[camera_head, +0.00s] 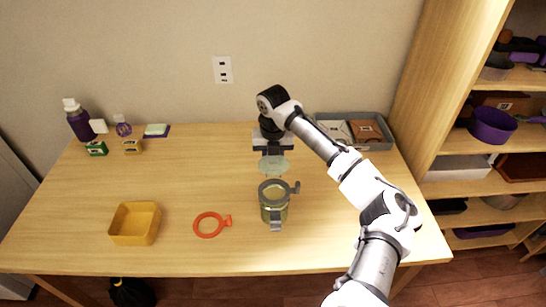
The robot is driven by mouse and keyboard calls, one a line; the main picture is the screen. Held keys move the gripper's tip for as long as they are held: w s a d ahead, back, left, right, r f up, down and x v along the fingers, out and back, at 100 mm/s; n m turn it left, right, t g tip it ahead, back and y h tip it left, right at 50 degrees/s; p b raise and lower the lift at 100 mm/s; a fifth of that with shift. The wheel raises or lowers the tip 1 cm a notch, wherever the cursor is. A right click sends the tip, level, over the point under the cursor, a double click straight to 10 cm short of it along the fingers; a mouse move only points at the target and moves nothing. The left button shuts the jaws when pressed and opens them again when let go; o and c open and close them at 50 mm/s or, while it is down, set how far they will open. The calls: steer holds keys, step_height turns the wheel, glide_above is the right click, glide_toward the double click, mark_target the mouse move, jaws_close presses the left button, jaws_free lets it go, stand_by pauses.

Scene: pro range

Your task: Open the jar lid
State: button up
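A glass jar (274,207) with a grey rim and metal clasp stands upright near the table's front, right of centre. A pale green, round glass lid (274,165) shows just behind the jar's rim, apart from its mouth in the picture. I cannot tell whether it is hinged to the jar or loose. My gripper (273,151) points down directly behind and above the lid. Its fingertips are small and partly hidden, so I cannot tell whether they touch the lid.
An orange ring (209,225) lies left of the jar, and a yellow bin (135,223) stands farther left. A grey tray (354,130) sits at the back right. Bottles (78,120) and small boxes stand at the back left. The table's middle left is clear.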

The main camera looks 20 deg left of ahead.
steer(key=o, duration=0.4)
steer(key=shift+c, duration=0.2)
steer(key=shift+r, duration=0.1)
step_height(320, 180, up, 14)
steer(key=s+b, duration=0.1)
steer(key=b, duration=0.2)
steer(key=shift+d+f+b, duration=0.15)
steer(key=shift+f+b, duration=0.05)
steer(key=shift+b, duration=0.1)
